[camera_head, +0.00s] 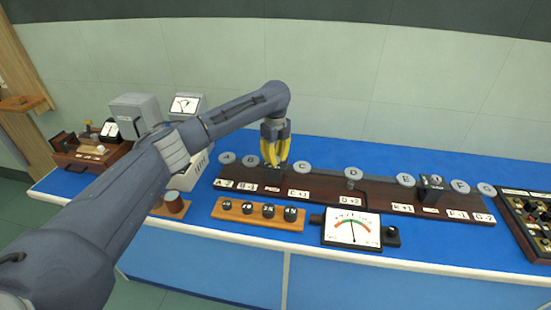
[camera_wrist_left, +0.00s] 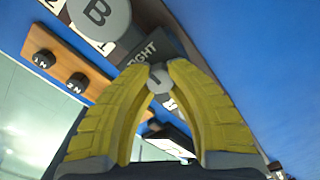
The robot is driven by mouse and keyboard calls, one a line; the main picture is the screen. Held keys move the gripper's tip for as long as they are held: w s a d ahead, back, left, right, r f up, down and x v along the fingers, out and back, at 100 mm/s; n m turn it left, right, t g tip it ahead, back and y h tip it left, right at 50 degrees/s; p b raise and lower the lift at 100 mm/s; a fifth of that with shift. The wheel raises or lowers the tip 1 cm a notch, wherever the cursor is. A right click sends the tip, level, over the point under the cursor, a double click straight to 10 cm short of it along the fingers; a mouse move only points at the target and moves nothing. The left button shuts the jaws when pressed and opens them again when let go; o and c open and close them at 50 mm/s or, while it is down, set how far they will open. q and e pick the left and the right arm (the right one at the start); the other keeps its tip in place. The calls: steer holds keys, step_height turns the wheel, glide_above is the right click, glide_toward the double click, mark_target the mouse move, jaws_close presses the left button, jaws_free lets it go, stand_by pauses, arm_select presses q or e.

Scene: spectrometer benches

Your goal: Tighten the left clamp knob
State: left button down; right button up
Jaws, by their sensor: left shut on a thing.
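My left gripper (camera_head: 274,155) reaches down from above the long dark-wood board (camera_head: 325,187), between discs B (camera_head: 249,160) and C (camera_head: 302,167). In the left wrist view, its yellow fingers (camera_wrist_left: 158,72) are closed around a small grey round knob (camera_wrist_left: 158,80). The knob sits by a black block (camera_wrist_left: 148,47) with white lettering, partly hidden, that ends in "GHT". In the head view the fingers hide this knob. Another black block (camera_head: 432,187) stands on the board at the right, between discs E (camera_head: 406,180) and F (camera_head: 460,186). My right gripper is not in view.
A wooden strip with several black knobs (camera_head: 258,212) lies in front of the board. A needle meter (camera_head: 352,229) stands at the front edge. Instruments (camera_head: 185,105) stand at the back left, and a panel of dials (camera_head: 532,222) at the right. Blue table is clear behind the board.

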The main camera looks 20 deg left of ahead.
arm_select(q)
steer(key=c, duration=1.1)
jaws_free()
steer(key=shift+d, duration=0.1)
step_height(320, 180, up, 12)
steer(key=shift+r, duration=0.1)
